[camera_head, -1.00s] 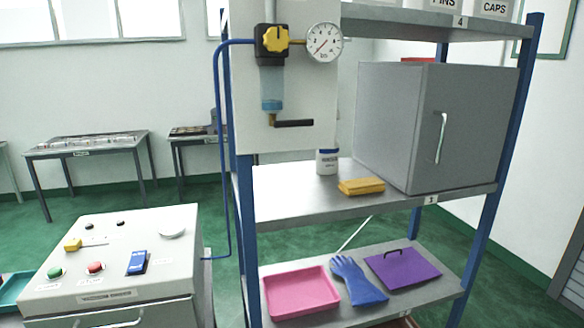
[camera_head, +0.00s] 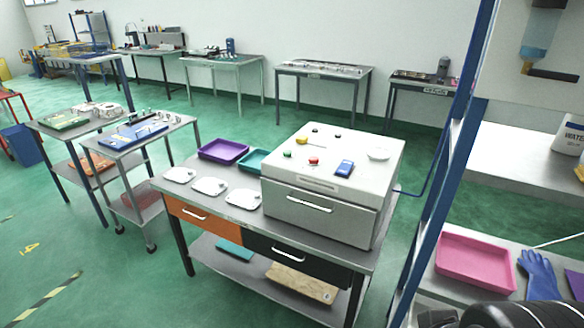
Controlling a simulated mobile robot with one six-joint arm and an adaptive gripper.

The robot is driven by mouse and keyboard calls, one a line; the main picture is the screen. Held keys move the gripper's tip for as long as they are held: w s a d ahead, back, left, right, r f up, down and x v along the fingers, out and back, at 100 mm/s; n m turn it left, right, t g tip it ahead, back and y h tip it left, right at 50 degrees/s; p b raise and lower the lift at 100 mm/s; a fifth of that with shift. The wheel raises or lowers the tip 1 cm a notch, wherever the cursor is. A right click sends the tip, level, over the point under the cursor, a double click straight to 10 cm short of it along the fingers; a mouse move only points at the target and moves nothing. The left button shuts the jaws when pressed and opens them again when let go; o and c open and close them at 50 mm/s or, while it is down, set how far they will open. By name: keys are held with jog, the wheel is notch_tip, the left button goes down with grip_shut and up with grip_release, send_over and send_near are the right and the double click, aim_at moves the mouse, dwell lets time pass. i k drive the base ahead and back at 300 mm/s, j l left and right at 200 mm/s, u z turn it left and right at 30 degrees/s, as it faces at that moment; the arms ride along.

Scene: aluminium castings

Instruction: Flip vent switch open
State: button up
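A pale grey control box (camera_head: 330,180) with a front drawer handle stands on the workbench in the middle. Its top carries a blue switch (camera_head: 344,168), a yellow lever (camera_head: 302,141), a green button (camera_head: 288,154), a red button (camera_head: 313,161) and a round white disc (camera_head: 379,154). The labels are too small to read, so I cannot tell which control is the vent switch, nor its position. Dark parts of my arm show at the bottom right, well apart from the box. My gripper's fingers are not in view.
The workbench (camera_head: 222,206) also holds white plates, a purple tray (camera_head: 223,151) and a teal tray (camera_head: 252,160). A blue-framed shelf (camera_head: 455,150) with a pink tray (camera_head: 475,261) stands close at right. Green floor is open at left front.

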aim_at(344, 168)
jog(key=i+j, duration=0.1)
jog(key=i, duration=0.5)
jog(key=i+j+z, duration=0.15)
jog(key=i, duration=0.45)
jog(key=i+j, duration=0.1)
jog(key=i, duration=0.5)
jog(key=z, duration=0.05)
